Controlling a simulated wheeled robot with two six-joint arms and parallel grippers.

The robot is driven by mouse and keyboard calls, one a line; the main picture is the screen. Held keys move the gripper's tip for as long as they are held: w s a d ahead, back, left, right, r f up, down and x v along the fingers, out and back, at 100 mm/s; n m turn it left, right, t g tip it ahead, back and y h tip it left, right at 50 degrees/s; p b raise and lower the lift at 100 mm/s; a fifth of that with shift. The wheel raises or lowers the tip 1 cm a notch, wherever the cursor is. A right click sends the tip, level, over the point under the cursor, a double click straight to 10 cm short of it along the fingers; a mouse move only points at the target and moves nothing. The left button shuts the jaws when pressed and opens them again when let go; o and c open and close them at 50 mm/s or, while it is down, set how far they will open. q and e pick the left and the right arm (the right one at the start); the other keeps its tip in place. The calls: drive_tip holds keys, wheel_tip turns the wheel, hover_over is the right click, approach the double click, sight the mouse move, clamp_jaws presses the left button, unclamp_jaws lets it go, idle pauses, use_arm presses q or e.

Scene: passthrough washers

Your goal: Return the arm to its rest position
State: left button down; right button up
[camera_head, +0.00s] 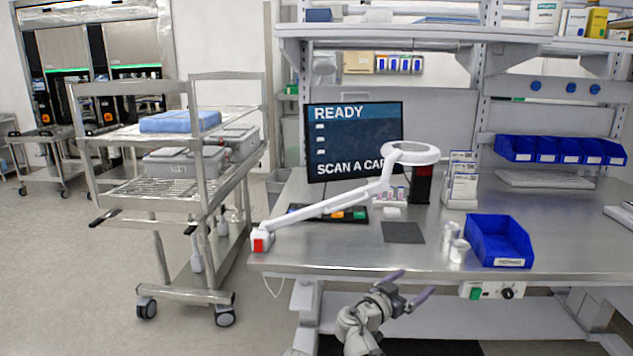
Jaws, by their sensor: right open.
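My right gripper (408,290) is at the bottom middle, in front of the steel workbench's (350,250) front edge. Its two purple-grey fingers are spread apart, with nothing between them. My right arm (360,325) comes up from the bottom edge of the picture. My left arm and gripper do not show.
On the bench are a blue bin (497,238), white cylinders (455,245), a dark mat (403,232), a white swing-arm lamp (340,198) and a monitor (350,130) reading "READY". A wire cart (180,190) stands left. Floor between cart and bench is clear.

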drive_tip(key=s+a+f+n+g+y, duration=0.3)
drive_tip(key=s+a+f, duration=0.1)
drive_tip(key=s+f, duration=0.35)
drive_tip(key=s+a+f+n+g+y, duration=0.35)
drive_tip(key=s+f, duration=0.25)
drive_tip(key=f, duration=0.2)
drive_tip(key=s+a+f+n+g+y, duration=0.5)
drive_tip(key=s+a+n+y, duration=0.15)
drive_tip(key=s+a, duration=0.45)
use_arm(q)
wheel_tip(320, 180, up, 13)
drive_tip(key=p, duration=1.3)
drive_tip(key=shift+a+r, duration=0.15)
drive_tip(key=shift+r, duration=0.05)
use_arm(e)
wheel_tip(320, 180, up, 13)
drive_tip(key=shift+s+d+n+h, duration=0.2)
drive_tip(key=shift+s+n+h, duration=0.1)
drive_tip(key=shift+s+h, duration=0.15)
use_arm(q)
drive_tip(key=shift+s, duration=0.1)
